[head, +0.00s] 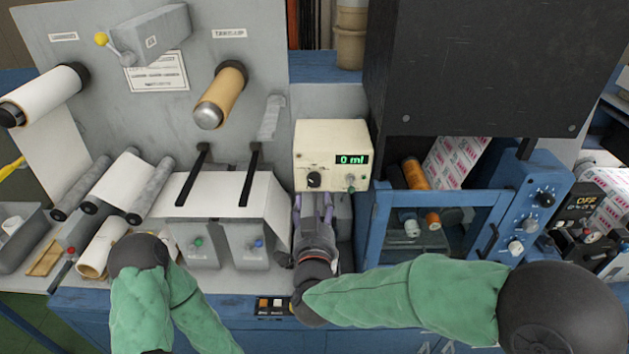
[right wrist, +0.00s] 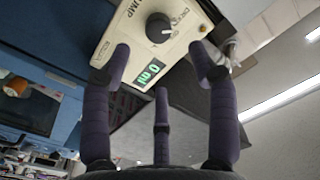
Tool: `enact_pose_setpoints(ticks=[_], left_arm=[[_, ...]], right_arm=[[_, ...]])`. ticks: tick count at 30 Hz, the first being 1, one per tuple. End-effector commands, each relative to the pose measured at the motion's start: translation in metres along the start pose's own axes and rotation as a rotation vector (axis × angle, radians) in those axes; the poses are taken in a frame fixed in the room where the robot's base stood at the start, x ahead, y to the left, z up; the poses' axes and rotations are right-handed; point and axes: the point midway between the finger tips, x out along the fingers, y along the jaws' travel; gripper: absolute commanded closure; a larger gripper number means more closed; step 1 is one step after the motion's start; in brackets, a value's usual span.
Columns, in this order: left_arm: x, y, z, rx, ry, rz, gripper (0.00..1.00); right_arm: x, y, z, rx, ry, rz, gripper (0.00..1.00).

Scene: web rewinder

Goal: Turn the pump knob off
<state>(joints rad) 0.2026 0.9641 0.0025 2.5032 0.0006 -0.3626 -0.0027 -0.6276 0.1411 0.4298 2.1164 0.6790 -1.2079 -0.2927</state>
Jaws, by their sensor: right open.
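The pump (head: 325,140) is a cream box with a green display (head: 351,160) reading 0 ml. Its black round pump knob (head: 313,179) is at the lower left of the front face.
A silver fitting (head: 350,183) sits right of the knob. Grey blocks with a green button (head: 198,242) and a blue button (head: 258,243) stand left of my right gripper. A blue-framed cabinet (head: 375,225) stands close on the right, under a black panel (head: 470,70).

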Motion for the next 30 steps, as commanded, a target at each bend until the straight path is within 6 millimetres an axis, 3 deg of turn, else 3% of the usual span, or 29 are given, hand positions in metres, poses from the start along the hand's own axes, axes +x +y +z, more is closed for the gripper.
enact_pose_setpoints(ticks=[6, 12, 18, 27, 28, 30], left_arm=[[-0.005, 0.002, 0.000, 0.000, 0.000, 0.000, 1.00], [-0.009, 0.003, 0.000, 0.000, 0.000, 0.000, 1.00], [-0.010, 0.004, 0.000, 0.000, 0.000, 0.000, 1.00], [-0.010, 0.004, 0.000, 0.000, 0.000, 0.000, 1.00], [-0.010, 0.004, 0.000, 0.000, 0.000, 0.000, 1.00], [-0.010, 0.004, 0.000, 0.000, 0.000, 0.000, 1.00]], right_arm=[[0.041, 0.001, -0.001, 0.001, 0.001, 0.003, 0.40], [0.070, 0.001, -0.001, 0.001, 0.000, 0.002, 0.40], [0.085, 0.001, 0.000, 0.001, -0.001, 0.000, 0.40], [0.087, 0.001, 0.000, 0.001, 0.000, 0.000, 0.40], [0.087, 0.001, 0.000, 0.001, 0.000, 0.000, 0.43], [0.087, 0.001, 0.000, 0.001, 0.000, 0.000, 0.63]])
